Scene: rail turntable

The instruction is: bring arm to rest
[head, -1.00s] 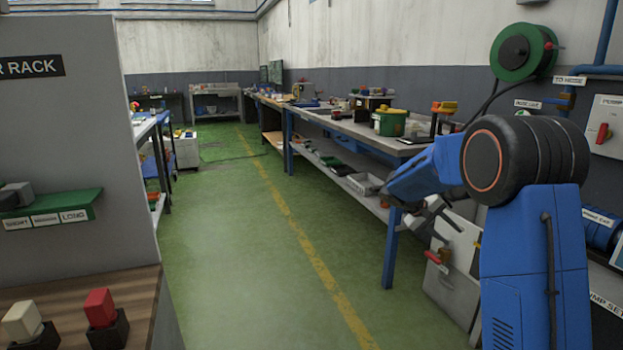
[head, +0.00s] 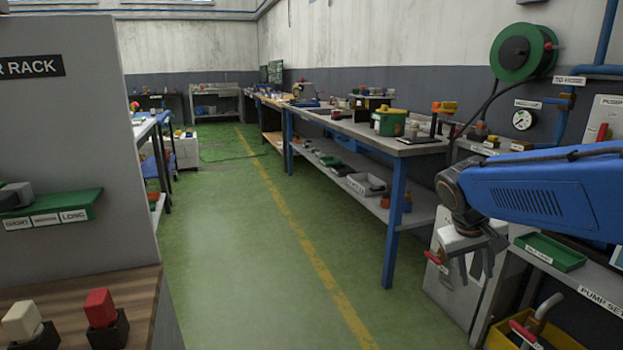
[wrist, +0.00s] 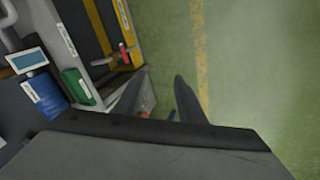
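My gripper (head: 476,271) hangs at the end of my blue arm at the right of the head view, pointing down. Its two dark fingers are spread apart with nothing between them. It is in front of the grey cabinet with the red handle. In the wrist view my gripper's fingers (wrist: 157,97) also stand apart, with the green floor beyond them.
A long workbench with blue legs (head: 393,190) runs behind my gripper. A green tray (head: 549,252) and a yellow bin (head: 500,336) are at the right. A rack panel (head: 75,140) stands at the left. The green floor (head: 235,260) between is clear.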

